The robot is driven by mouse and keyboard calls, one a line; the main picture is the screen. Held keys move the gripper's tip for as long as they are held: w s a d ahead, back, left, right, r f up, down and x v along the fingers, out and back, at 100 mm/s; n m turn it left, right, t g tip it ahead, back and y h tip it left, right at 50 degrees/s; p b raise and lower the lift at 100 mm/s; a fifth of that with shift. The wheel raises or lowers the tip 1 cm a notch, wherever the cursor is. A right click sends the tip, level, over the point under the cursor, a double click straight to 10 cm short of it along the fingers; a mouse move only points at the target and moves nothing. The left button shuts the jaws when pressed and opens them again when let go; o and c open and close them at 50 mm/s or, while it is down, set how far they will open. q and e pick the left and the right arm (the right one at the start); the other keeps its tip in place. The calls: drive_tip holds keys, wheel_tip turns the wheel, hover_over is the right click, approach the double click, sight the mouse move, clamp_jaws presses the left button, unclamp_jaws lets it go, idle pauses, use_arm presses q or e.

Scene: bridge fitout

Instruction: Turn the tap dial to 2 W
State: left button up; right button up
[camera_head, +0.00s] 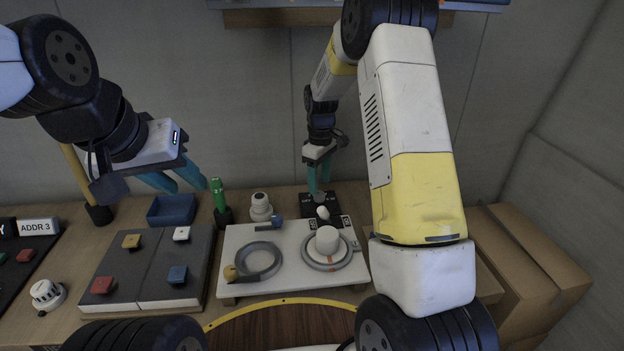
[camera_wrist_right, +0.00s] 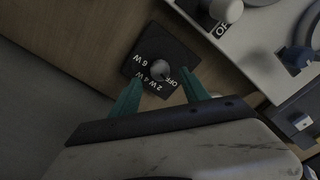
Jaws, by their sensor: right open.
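The tap dial is a grey round knob on a black square plate (camera_wrist_right: 170,50), marked OFF, 2 W, 4 W and 6 W in the right wrist view. The knob (camera_wrist_right: 160,70) stands between and just beyond my right fingertips. Where its pointer sits is too dark to tell for sure. The plate also shows in the head view (camera_head: 313,210) at the back of the bench. My right gripper (camera_wrist_right: 160,88) is open and empty, pointing down at the dial; in the head view (camera_head: 319,190) it is just above it. My left gripper (camera_head: 188,186) is open and empty, raised at the left.
A white board (camera_head: 235,238) with rings and a white knob lies in front of the dial. A green-handled tool (camera_head: 218,196), a blue tray (camera_head: 172,209) and a grey panel with coloured blocks (camera_head: 135,268) lie to the left. Cardboard boxes (camera_head: 535,265) stand at the right.

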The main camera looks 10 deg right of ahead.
sight(320, 193)
drive_tip(key=shift+f, duration=2.1)
clamp_jaws()
